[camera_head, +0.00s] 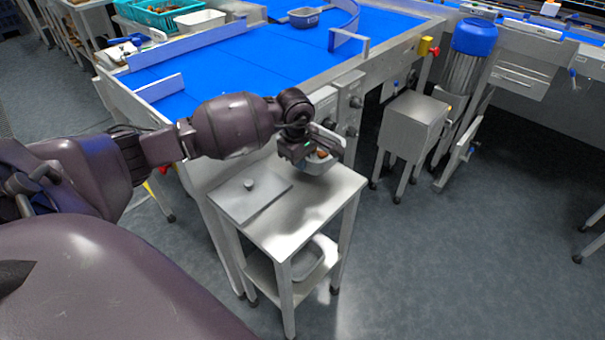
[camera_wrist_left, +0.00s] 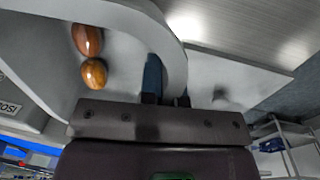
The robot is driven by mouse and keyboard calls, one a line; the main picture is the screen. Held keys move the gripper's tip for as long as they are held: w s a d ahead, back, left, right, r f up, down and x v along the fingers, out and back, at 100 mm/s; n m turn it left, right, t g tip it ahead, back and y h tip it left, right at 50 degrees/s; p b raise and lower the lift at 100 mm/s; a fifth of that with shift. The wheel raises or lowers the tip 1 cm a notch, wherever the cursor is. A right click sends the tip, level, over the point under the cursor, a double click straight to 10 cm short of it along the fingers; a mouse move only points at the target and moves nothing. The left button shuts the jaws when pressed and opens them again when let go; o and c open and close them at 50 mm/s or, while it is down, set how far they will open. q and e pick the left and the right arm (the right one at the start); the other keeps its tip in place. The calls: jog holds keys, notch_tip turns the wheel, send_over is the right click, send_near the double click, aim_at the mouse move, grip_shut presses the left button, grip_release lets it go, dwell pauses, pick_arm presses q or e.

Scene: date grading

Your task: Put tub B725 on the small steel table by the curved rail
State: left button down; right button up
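My left gripper (camera_head: 306,152) is shut on the rim of a grey tub (camera_head: 322,182) that holds a few brown dates. In the left wrist view the fingers (camera_wrist_left: 166,88) straddle the tub's pale wall (camera_wrist_left: 172,52), and two dates (camera_wrist_left: 90,55) show inside. No tub number is readable. The tub is at the back right of the small steel table (camera_head: 318,208); I cannot tell whether its base touches the top. The curved rail (camera_head: 347,22) stands on the blue belt. My right gripper is not in view.
A flat grey plate with a knob (camera_head: 250,194) covers the table's left part. A grey container (camera_head: 318,258) stands on its lower shelf. Another labelled tub (camera_head: 303,17) sits on the blue belt (camera_head: 235,62). A steel stand (camera_head: 414,120) is to the right, with clear floor before it.

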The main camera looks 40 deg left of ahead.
aim_at(302, 183)
pick_arm(q)
jog(key=shift+f, duration=0.45)
notch_tip(302, 183, down, 3)
jog(key=shift+f+b, duration=0.2)
jog(key=shift+b, duration=0.2)
jog(key=shift+f, duration=0.15)
jog(key=c, duration=1.3)
grip_release()
jog(key=shift+c, duration=0.2)
